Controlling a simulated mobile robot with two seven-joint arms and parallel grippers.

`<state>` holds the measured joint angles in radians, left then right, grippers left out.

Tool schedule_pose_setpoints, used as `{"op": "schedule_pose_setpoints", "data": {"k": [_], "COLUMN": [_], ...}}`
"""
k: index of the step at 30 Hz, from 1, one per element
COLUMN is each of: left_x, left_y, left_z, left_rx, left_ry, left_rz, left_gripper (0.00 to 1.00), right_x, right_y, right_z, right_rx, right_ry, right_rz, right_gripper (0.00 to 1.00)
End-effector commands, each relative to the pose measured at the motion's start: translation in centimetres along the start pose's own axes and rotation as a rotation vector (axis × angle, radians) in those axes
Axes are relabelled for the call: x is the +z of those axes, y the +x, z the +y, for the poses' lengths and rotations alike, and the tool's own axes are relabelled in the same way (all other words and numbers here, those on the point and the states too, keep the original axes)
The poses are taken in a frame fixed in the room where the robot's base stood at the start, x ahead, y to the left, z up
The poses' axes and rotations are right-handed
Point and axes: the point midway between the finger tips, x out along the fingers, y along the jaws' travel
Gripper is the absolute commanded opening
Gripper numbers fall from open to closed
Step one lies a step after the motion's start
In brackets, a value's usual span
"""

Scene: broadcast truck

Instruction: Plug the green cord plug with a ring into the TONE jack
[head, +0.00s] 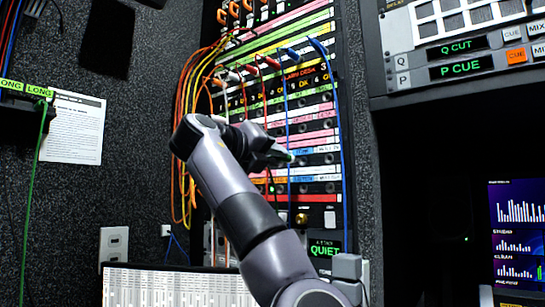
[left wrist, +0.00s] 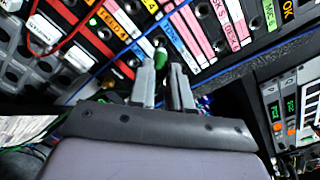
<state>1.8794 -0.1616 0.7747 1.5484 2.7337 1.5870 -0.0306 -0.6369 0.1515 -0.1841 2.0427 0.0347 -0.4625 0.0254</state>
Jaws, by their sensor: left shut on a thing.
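My left gripper (head: 283,158) is in front of the right part of the patch panel (head: 318,197). It is shut on the green plug (left wrist: 160,58), which sticks out past the fingertips toward the panel. The gripper (left wrist: 164,88) fills the lower middle of the left wrist view. A bit of green shows at the fingertips in the head view. A ring on the plug cannot be made out. A blue label (left wrist: 176,40) just beyond the plug seems to read TONE, but is hard to read. Whether the plug touches a jack cannot be told. My right gripper is not in view.
Orange and yellow cords (head: 180,135) hang at the panel's left. A blue cord (head: 287,120) hangs close to the gripper, and another blue cord (head: 345,190) runs down the right edge. A green cord (head: 33,190) hangs from a LONG-labelled holder (head: 22,92) at left.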

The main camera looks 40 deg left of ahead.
Motion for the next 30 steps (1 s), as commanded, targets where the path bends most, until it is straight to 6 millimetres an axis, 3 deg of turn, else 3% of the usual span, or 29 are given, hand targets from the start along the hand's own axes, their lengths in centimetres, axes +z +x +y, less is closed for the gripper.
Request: {"op": "schedule_pose_setpoints", "data": {"k": [30], "left_x": [0.1], "left_y": [1.8], "left_z": [-0.1], "left_rx": [-0.001], "left_ry": [0.000], "left_rz": [-0.001], "left_gripper": [0.00], "right_x": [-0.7], "right_y": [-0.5], "right_z": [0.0], "right_rx": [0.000], "right_ry": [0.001], "right_rz": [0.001], "right_gripper": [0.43]}}
